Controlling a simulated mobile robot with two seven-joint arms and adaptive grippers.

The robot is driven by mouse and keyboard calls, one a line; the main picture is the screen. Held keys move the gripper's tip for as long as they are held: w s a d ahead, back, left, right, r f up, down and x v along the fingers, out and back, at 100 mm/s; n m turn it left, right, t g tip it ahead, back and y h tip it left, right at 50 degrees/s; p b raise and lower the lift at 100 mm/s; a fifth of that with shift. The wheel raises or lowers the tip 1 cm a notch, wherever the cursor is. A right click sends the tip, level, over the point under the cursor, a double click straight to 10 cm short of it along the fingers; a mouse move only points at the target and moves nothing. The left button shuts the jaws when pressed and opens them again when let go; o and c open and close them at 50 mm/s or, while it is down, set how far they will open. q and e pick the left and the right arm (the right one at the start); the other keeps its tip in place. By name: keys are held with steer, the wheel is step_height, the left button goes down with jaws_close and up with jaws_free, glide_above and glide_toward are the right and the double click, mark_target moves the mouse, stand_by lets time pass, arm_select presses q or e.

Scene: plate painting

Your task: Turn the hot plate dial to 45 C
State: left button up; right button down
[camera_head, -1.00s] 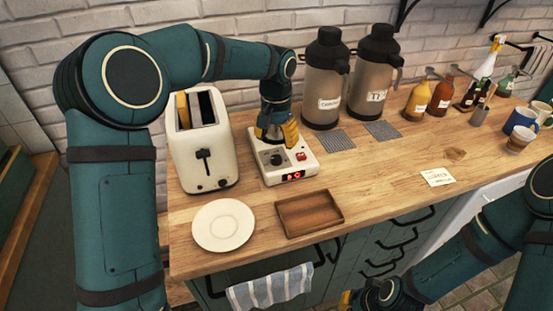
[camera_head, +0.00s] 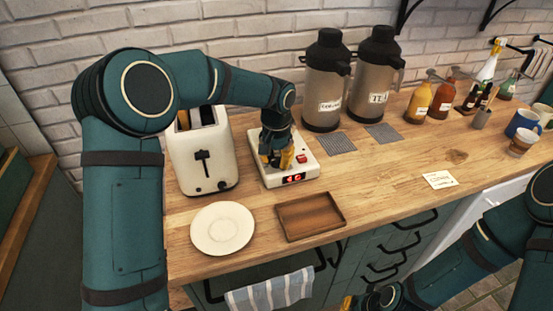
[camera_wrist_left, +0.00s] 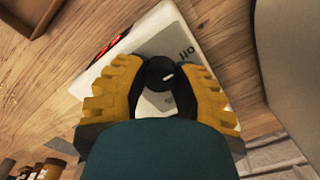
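The hot plate (camera_head: 306,172) is a white box on the wooden counter, with a red switch (camera_head: 301,158) and a red lit display (camera_head: 294,178) whose digits I cannot read surely. Its dark round dial (camera_wrist_left: 160,72) shows in the left wrist view and is hidden behind my gripper in the head view. My left gripper (camera_head: 281,160) points down over the dial. Its yellow fingers are spread on either side of the dial; whether they touch it I cannot tell. My right gripper (camera_head: 362,299) is low at the bottom edge, partly cut off, in front of the counter.
A white toaster (camera_head: 205,158) stands close left of the hot plate, and two large flasks (camera_head: 326,80) stand behind it to the right. A white plate (camera_head: 222,228) and a brown tray (camera_head: 310,216) lie in front. Bottles and mugs are farther right. The counter's middle right is mostly clear.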

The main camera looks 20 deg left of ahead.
arm_select(q)
jaws_close()
steer(key=shift+r+m+p, duration=0.15)
steer(key=shift+m+p, duration=0.8)
steer(key=shift+m, duration=0.15)
steer(key=shift+m+p, duration=0.6)
steer(key=shift+m, duration=0.3)
steer(key=m+p, duration=0.2)
steer(key=m, duration=0.2)
steer(key=shift+p, duration=0.3)
steer(key=shift+m+p, duration=0.75)
steer(key=shift+m, duration=1.05)
steer(key=shift+f, duration=0.2)
